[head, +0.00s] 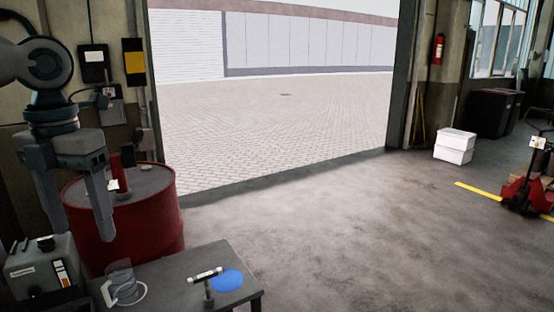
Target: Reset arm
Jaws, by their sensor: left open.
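My left gripper (82,228) hangs at the left of the head view with its fingers pointing down. The fingers are spread apart and nothing shows between them. It appears in front of a red drum (155,222) and above the left end of a dark grey table (180,288). The arm above it comes in from the upper left. My right gripper is out of view.
The table bears a blue disc (227,280), a T-shaped tool (207,283), a clear coiled item (124,290) and a grey box device (42,268). White boxes (455,146) and a red pallet jack (525,190) stand right. The middle floor is clear.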

